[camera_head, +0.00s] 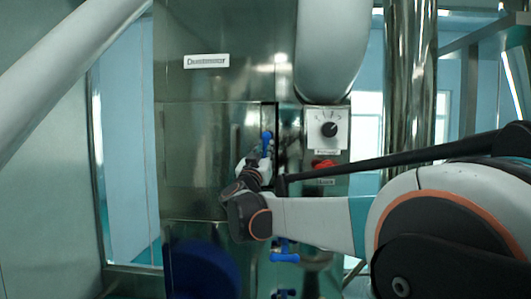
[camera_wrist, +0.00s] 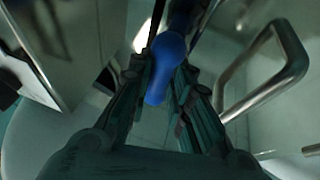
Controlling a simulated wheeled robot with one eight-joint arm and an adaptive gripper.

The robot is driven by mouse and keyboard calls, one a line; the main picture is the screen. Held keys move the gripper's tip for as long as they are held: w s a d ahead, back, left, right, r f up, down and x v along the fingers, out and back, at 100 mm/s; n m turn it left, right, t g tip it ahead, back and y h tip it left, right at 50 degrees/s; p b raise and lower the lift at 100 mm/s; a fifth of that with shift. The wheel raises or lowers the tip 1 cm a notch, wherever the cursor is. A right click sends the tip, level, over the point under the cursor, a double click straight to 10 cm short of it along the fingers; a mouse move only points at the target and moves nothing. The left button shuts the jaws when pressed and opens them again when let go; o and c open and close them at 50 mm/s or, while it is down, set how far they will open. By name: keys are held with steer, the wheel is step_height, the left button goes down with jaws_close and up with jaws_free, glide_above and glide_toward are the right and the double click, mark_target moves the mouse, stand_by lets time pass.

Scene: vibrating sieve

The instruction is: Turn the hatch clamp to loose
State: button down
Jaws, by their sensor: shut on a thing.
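The hatch clamp has a blue handle (camera_head: 266,141) that stands at the right edge of the steel hatch (camera_head: 205,160) in the head view. My gripper (camera_head: 262,158) reaches up to it from below, and its fingers partly hide the clamp's base. In the wrist view the blue handle (camera_wrist: 165,65) lies between the two dark fingers of my gripper (camera_wrist: 165,95), which are shut on it. The rounded end of the handle shows between the fingers. The clamp's pivot is not clear in either view.
A control box with a black knob (camera_head: 329,129) and a red button (camera_head: 325,164) is just right of the clamp. A second blue handle (camera_head: 285,256) sits below my wrist. A bent metal bar (camera_wrist: 265,85) is right of my fingers in the wrist view.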

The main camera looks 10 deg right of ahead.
steer(key=shift+r+m, duration=0.1)
steer(key=shift+m, duration=0.3)
steer(key=c, duration=1.5)
jaws_free()
steer(key=shift+o, duration=0.2)
steer(key=shift+a, duration=0.1)
steer(key=v, duration=0.7)
steer(key=shift+s, duration=0.2)
steer(key=shift+w+a, duration=0.1)
steer(key=shift+a, duration=0.05)
